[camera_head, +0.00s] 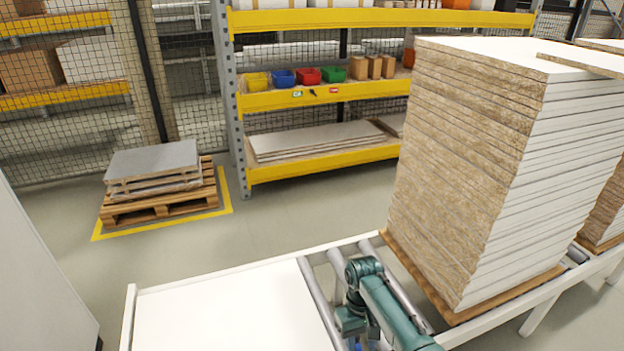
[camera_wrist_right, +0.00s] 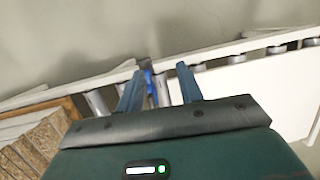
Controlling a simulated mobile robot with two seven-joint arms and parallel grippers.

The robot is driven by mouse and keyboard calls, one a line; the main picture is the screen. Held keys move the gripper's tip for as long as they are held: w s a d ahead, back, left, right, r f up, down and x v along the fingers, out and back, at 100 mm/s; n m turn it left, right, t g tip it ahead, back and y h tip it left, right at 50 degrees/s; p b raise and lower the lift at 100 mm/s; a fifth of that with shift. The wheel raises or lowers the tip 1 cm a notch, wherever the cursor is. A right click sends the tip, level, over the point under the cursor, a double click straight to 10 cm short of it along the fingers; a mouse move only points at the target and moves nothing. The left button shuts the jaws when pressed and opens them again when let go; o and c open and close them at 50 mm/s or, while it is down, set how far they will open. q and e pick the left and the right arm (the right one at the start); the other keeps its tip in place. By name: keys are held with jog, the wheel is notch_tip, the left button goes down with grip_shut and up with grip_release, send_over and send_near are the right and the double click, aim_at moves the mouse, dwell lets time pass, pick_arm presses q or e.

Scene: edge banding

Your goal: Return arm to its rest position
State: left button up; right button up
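My right arm (camera_head: 388,312), teal, reaches in from the bottom edge of the head view, over the rollers beside the board stack. Its lower end is cut off by the frame edge there. In the right wrist view my right gripper (camera_wrist_right: 160,72) has its two blue-grey fingers apart, with no object held between them. A small bright blue part (camera_wrist_right: 149,78) shows beyond the fingers near the conveyor rail. My left arm and gripper are in neither view.
A tall stack of white-faced chipboard panels (camera_head: 490,165) stands on the roller conveyor (camera_head: 325,290), close to my right arm. A white table top (camera_head: 235,310) lies to the left. Behind are a yellow shelf rack (camera_head: 320,97) and a pallet with boards (camera_head: 160,207). Open floor lies between.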

jog(key=s+d+m+t+y, duration=0.1)
jog(key=s+d+t, duration=0.4)
jog(key=s, duration=0.8)
jog(key=s+d+r+t, duration=0.2)
jog(key=s+d+r, duration=0.3)
jog(key=s+r, duration=0.65)
jog(key=w+a+f+t+y+p, duration=0.1)
jog(key=w+a+f+t+y, duration=0.1)
jog(key=w+a+f+t, duration=0.2)
jog(key=w+a+t, duration=0.2)
jog(key=shift+w+a+f+t+y+p, duration=0.3)
jog(key=shift+w+a+f+y+p, duration=0.05)
jog(key=shift+f+y+p, duration=0.05)
